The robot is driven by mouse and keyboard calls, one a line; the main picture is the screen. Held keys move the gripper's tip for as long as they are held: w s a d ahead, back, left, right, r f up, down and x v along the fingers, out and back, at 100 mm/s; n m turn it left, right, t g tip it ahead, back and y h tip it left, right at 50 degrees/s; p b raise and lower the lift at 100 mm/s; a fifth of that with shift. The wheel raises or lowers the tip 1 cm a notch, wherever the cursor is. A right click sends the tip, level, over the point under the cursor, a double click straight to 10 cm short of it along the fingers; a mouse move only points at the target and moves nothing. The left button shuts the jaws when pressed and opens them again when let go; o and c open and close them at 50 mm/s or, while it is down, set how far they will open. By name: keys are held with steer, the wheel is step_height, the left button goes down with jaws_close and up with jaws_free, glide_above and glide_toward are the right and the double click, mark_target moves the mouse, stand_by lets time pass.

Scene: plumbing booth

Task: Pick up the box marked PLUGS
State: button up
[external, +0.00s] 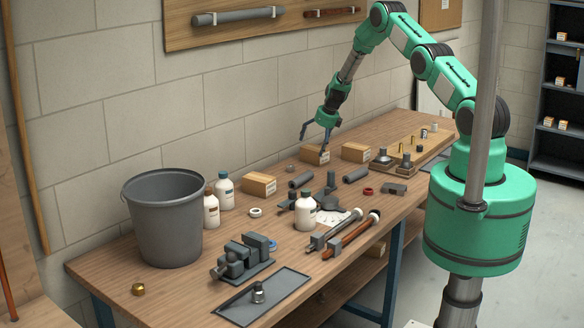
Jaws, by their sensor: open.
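Three small cardboard boxes with white labels stand along the back of the workbench: a left box (257,186), a middle box (312,156) and a right box (356,153). The label print is too small to read, so I cannot tell which one is marked PLUGS. My gripper (312,145) points down with its fingers apart, at the middle box. One finger overlaps that box in the picture; I cannot tell whether it touches. No box is visibly held.
A grey bucket (166,220), white bottles (224,193), a vise (241,262), a flat grey tray (238,310) and wrenches (350,233) occupy the bench's left and front. Pipe fittings lie in the middle. A wooden board with fittings (412,152) lies at right. The wall is close behind.

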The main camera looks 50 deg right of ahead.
mark_target(313, 149)
steer(key=shift+f, duration=0.1)
steer(key=shift+p+x, duration=0.4)
steer(key=shift+x, duration=2.15)
steer(key=shift+f, duration=0.2)
steer(key=c, duration=1.4)
steer(key=shift+r, duration=0.25)
steer(key=shift+w+r, duration=0.1)
steer(key=shift+r, duration=0.5)
step_height(313, 149, up, 2)
steer(key=shift+a+r+b, duration=0.1)
steer(key=shift+r+b, duration=0.15)
steer(key=shift+b, duration=0.1)
steer(key=s+a+b, duration=0.1)
steer(key=s+a, duration=0.1)
steer(key=s, duration=0.3)
steer(key=s+a+r+b, duration=0.1)
steer(key=s+a, duration=0.1)
steer(key=s, duration=0.3)
steer(key=s+a+b, duration=0.1)
steer(key=s+a, duration=0.1)
steer(key=s, duration=0.2)
steer(key=shift+s+a+r, duration=0.1)
steer(key=shift+s+r, duration=0.05)
steer(key=shift+s, duration=0.25)
